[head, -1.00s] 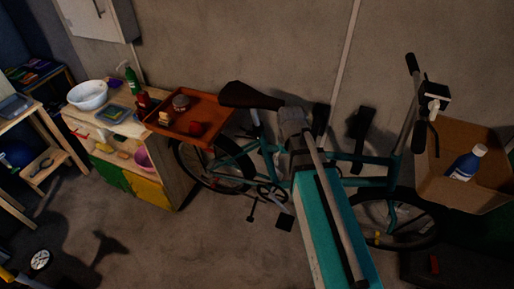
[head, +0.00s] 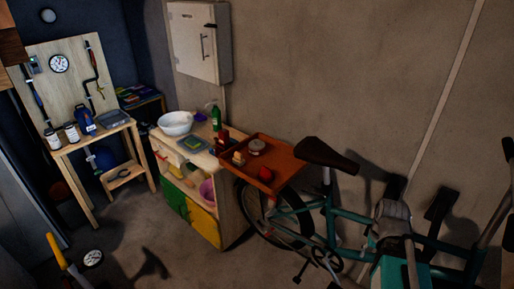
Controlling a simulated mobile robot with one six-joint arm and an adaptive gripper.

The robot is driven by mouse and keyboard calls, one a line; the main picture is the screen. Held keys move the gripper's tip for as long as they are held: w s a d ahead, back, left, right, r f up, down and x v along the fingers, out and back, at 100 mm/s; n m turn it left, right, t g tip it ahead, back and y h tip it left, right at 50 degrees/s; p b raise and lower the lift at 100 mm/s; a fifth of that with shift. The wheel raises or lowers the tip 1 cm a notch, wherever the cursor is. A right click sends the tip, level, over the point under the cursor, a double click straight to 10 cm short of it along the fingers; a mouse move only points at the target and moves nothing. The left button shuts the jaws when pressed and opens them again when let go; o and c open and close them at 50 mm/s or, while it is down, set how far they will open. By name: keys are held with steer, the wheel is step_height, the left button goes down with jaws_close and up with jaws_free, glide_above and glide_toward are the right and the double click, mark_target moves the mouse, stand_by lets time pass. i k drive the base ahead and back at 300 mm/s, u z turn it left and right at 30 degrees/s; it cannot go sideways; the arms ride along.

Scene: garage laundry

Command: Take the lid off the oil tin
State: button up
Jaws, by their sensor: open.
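A blue container (head: 85,118) stands on the wooden workbench (head: 105,137) at the left; it may be the oil tin, but it is too small and dark to be sure. Its lid cannot be made out. Two pale jars with dark tops, one (head: 53,138) and another (head: 71,132), stand to its left on the same bench. A small round tin-like thing (head: 257,146) sits on the orange tray near the middle. My gripper is not in view.
A cabinet (head: 205,225) with a white bowl (head: 175,123) and green bottle (head: 215,119) stands beside the tray (head: 285,152). A teal bicycle (head: 325,205) blocks the right. A yellow-handled thing (head: 58,252) is at lower left. Floor before the bench looks mostly clear.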

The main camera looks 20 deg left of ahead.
mark_target(256, 145)
steer(key=k, duration=1.3)
steer(key=u, duration=0.35)
steer(key=i, duration=1.95)
steer(key=z, duration=0.4)
